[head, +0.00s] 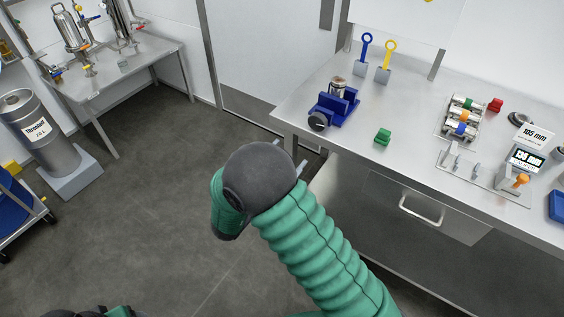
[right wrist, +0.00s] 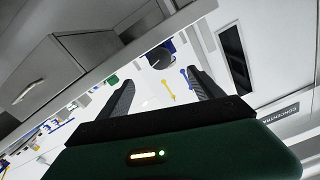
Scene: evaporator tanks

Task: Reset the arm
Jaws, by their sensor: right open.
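My right arm in its green ribbed sleeve (head: 325,250) comes in from the lower right of the head view. Its dark wrist hides most of the right gripper (head: 290,155), whose two fingertips show beyond it, over the floor in front of the bench. In the right wrist view the right gripper (right wrist: 160,76) has its two dark fingers wide apart, with nothing between them. A blue tool and a yellow tool show beyond the fingers there, apart from them. A dark and green piece of my own body shows at the lower left of the head view. My left gripper is not visible.
The steel bench (head: 410,165) on the right holds a blue fixture (head: 335,108), a green block (head: 383,136), ring-handled tools and a gauge. A drawer handle (head: 421,210) juts from its front. A labelled cylinder (head: 42,135) stands at left. Open floor lies between.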

